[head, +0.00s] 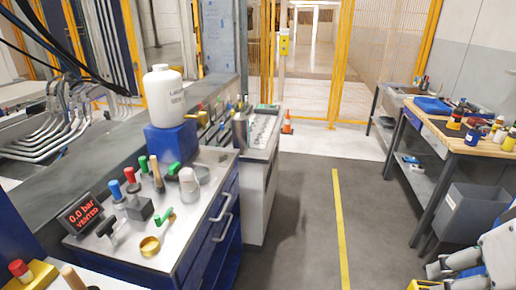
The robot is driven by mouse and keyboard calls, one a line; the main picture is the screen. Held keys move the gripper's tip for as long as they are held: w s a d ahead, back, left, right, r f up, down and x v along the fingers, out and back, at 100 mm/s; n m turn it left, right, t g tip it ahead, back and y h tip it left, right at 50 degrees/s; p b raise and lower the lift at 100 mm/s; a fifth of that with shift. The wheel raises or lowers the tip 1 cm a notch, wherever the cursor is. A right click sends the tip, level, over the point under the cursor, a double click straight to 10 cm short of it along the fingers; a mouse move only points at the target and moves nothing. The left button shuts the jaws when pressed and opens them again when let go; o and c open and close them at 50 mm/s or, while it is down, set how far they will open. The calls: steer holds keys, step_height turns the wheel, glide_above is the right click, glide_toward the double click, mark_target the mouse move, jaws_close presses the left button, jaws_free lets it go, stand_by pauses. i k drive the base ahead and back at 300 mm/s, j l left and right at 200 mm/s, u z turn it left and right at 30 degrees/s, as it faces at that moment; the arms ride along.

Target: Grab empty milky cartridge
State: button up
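A small milky-white cylinder (189,182) with a rounded top stands on the steel top of the blue cabinet, beside a greyish round part. It may be the milky cartridge; I cannot tell whether it is empty. My gripper (430,277) is in the bottom right corner, partly cut off by the frame edge. Its yellow-tipped fingers look apart, and nothing shows between them. It is far to the right of the cylinder, across the aisle.
The cabinet top (185,232) also bears a pressure display (85,214) reading 0.0 bar VENTED, colored-handled valves, a brass piece (150,246) and a white bottle (164,97) on a blue block. A wooden workbench (455,138) stands right. The grey floor between is clear, with a yellow line (340,230).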

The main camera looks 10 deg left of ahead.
mark_target(187, 177)
steer(key=i, duration=0.55)
steer(key=i+l+u, duration=0.1)
steer(key=i+u, duration=0.35)
steer(key=i+l+u, duration=0.25)
steer(key=i+u, duration=0.2)
steer(key=u, duration=1.45)
